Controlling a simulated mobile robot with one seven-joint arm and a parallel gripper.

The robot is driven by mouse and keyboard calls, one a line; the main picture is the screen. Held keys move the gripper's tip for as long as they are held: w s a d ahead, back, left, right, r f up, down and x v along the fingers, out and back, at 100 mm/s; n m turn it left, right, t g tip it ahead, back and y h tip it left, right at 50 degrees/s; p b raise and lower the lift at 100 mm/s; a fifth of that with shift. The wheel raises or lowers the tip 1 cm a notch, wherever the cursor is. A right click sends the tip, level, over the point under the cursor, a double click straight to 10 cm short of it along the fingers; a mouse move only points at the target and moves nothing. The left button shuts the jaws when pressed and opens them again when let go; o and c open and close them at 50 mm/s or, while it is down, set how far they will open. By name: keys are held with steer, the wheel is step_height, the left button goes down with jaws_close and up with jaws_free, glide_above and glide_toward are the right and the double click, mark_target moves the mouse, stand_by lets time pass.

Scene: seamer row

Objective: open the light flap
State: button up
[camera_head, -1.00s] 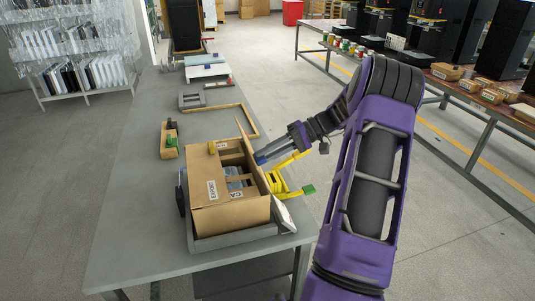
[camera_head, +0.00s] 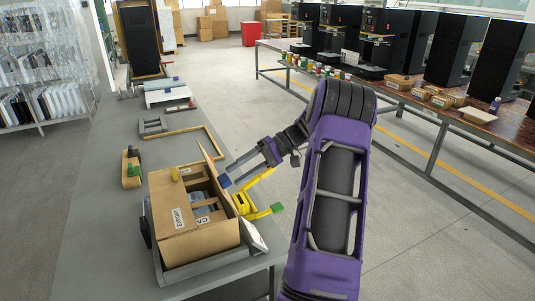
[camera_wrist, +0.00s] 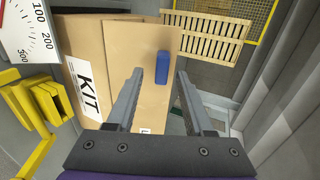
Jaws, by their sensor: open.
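An open-topped cardboard carton (camera_head: 190,248) stands in a grey tray on the bench. A cardboard flap (camera_head: 212,165) stands up, tilted, at its far right side. The wrist view shows a flat cardboard panel (camera_wrist: 130,45) with a blue tab (camera_wrist: 162,67) on it. The tab also shows in the head view (camera_head: 225,181). My gripper (camera_wrist: 158,75) is open, its two fingers either side of the tab in the picture; I cannot tell whether they touch it. In the head view my gripper (camera_head: 246,168) reaches in from the right. I cannot tell which flap is the light one.
A yellow bracket (camera_head: 247,207) with a green end stands close to the carton's right side, below my gripper. A white scale plate (camera_head: 256,236) leans nearby. A small box with a green piece (camera_head: 131,168) and a wooden frame (camera_head: 208,136) lie on the bench.

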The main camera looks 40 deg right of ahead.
steer(key=p+v, duration=0.1)
steer(key=v, duration=1.4)
steer(key=shift+s+f, duration=0.1)
